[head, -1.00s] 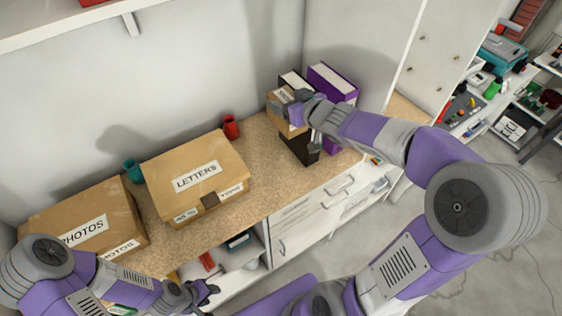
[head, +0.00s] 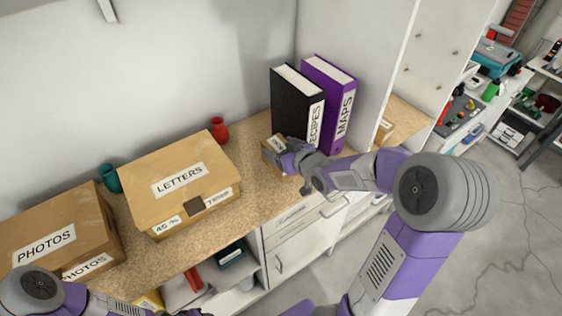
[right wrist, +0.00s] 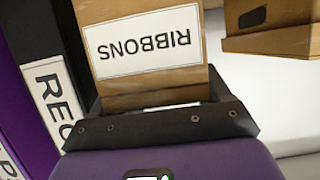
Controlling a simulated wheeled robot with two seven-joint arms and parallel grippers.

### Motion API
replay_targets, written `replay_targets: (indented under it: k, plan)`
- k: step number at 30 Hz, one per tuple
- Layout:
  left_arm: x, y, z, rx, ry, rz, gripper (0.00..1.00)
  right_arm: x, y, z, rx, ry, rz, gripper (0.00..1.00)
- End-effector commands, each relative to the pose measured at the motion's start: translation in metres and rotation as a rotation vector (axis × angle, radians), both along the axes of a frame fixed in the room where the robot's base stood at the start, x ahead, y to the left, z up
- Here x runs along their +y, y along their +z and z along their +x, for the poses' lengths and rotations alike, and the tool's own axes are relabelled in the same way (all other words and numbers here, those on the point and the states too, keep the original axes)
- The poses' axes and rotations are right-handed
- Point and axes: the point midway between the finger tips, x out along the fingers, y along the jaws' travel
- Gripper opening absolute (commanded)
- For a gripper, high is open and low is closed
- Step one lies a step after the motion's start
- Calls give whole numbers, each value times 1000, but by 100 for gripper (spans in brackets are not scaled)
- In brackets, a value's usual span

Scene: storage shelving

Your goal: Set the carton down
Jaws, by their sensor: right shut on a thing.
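The carton is a small brown box labelled RIBBONS (right wrist: 150,85). In the head view the carton (head: 271,160) is at the speckled counter, just in front of and left of the black binder. My right gripper (head: 291,158) is shut on its right side; its dark fingers also show against the carton in the right wrist view (right wrist: 160,122). The carton looks low over the counter, but I cannot tell whether its base touches. My left gripper (head: 190,313) is barely in view at the bottom edge, its fingers mostly cut off.
A black RECIPES binder (head: 296,108) and a purple MAPS binder (head: 330,95) stand upright behind. A LETTERS box (head: 180,180), a PHOTOS box (head: 45,235), a red vase (head: 219,131) and a teal cup (head: 109,178) are to the left. Bare counter (head: 250,190) lies between the LETTERS box and the carton.

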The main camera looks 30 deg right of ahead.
Motion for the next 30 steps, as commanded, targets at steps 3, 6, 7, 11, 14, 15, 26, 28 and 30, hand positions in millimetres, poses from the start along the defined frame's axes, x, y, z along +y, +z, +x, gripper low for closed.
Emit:
replay_targets:
  k: [3, 6, 7, 11, 14, 15, 26, 28, 30]
  plan:
    - [0, -4, 0, 0, 0, 0, 43, 0, -13, 0, 2, -1, 3, 43]
    - [0, -10, 0, 0, 0, 0, 43, 0, -30, 0, 4, 1, 2, 43]
    - [0, -11, 0, 0, 0, 0, 43, 0, -35, 0, 4, 0, 3, 43]
    - [0, -13, 0, 0, 0, 0, 43, 0, -43, 0, 1, -1, 0, 43]
    - [0, -12, 0, 0, 0, 0, 43, 0, -41, 0, -1, -1, 0, 43]
    - [0, -12, 0, 0, 0, 0, 43, 0, -41, 0, -1, -1, 0, 43]
    - [0, -16, 0, 0, 0, 0, 43, 0, -44, 0, 1, 0, 1, 99]
    - [0, -16, 0, 0, 0, 0, 43, 0, -44, 0, 1, 0, 1, 100]
    - [0, -16, 0, 0, 0, 0, 43, 0, -44, 0, 1, -1, 0, 100]
